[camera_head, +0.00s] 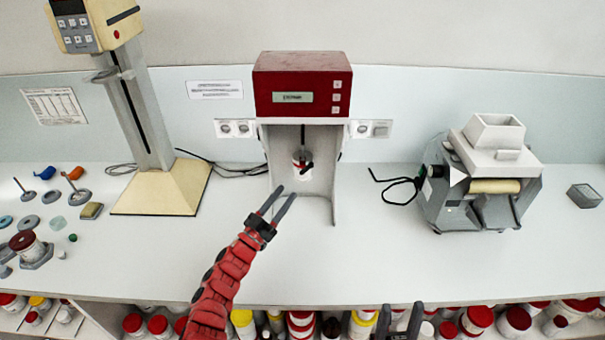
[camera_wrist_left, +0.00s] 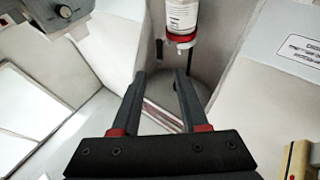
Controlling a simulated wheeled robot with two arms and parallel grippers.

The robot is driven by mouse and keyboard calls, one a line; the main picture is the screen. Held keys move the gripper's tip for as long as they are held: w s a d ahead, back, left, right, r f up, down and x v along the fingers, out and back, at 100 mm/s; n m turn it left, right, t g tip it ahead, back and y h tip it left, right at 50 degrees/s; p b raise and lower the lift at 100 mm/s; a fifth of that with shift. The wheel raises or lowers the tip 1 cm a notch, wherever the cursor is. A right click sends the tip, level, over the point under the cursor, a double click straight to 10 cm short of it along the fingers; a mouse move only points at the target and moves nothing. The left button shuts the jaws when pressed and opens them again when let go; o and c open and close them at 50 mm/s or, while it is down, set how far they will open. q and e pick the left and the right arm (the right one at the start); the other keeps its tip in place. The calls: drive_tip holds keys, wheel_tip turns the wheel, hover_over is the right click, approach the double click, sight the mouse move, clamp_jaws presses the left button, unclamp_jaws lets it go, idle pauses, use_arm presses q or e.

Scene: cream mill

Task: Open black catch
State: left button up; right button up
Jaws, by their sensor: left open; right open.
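The red-topped machine (camera_head: 301,85) stands at the middle back of the bench. A white jar with a red band (camera_head: 302,160) sits inside its open front, with a small black part (camera_head: 308,167) at it, perhaps the catch. My left gripper (camera_head: 280,193) is open and empty, just in front and to the left of the machine's opening. In the left wrist view its two fingers (camera_wrist_left: 160,75) point toward the white and red jar (camera_wrist_left: 182,18), apart from it. My right gripper (camera_head: 400,320) is low at the bottom edge, its fingers apart.
A cream stand machine (camera_head: 160,192) is at the left and a grey mill (camera_head: 482,180) at the right. Small loose parts and a jar (camera_head: 27,244) lie at far left. Red-lidded jars (camera_head: 158,325) fill the shelf below. The bench front is clear.

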sight(302, 171)
use_arm(q)
drive_tip(key=shift+b+x, duration=1.6)
drive_tip(key=shift+x, duration=3.15)
clamp_jaws()
